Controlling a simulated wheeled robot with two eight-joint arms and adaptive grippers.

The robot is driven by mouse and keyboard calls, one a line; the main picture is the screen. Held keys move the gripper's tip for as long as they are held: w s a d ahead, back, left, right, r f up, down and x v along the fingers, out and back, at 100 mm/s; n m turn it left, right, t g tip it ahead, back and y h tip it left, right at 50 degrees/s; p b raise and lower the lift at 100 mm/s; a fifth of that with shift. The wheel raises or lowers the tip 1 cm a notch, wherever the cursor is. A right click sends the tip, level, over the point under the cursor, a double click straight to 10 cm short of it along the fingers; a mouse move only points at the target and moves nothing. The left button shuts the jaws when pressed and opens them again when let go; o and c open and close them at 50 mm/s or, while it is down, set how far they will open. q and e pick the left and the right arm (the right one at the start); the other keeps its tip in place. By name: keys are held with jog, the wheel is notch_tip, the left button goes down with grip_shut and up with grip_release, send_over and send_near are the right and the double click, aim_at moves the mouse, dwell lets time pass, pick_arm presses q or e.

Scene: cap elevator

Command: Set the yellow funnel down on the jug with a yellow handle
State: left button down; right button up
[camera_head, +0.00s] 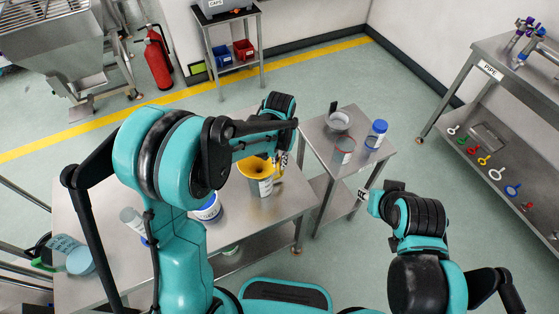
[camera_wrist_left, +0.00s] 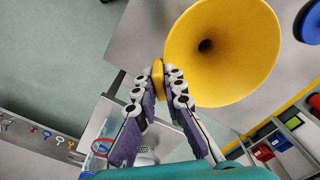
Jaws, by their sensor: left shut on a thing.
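The yellow funnel (camera_head: 254,167) is at the right part of the near steel table, wide mouth up. It fills the upper right of the left wrist view (camera_wrist_left: 222,50). My left gripper (camera_wrist_left: 163,77) is shut on the small yellow tab at the funnel's rim; in the head view it (camera_head: 284,158) is partly behind my arm. A white labelled jug (camera_head: 265,187) shows directly under the funnel, with yellow at its right side. The funnel hides its mouth, so I cannot tell whether they touch. My right gripper (camera_head: 364,194) is far to the right, its fingers unclear.
A white tub with a blue rim (camera_head: 208,209) and a blue jug with a green handle (camera_head: 80,261) stand left on the same table. The side table holds a metal bowl (camera_head: 339,121), a blue-lidded jar (camera_head: 376,134) and a red-rimmed clear container (camera_head: 345,151).

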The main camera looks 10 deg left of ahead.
pick_arm(q)
jog(key=shift+f+b, duration=0.9)
jog(key=shift+f, duration=0.25)
jog(key=c, duration=1.5)
grip_release()
jog(key=shift+c, duration=0.2)
notch_tip(320, 180, up, 12)
jog(key=shift+r, duration=0.1)
jog(key=shift+s, duration=0.1)
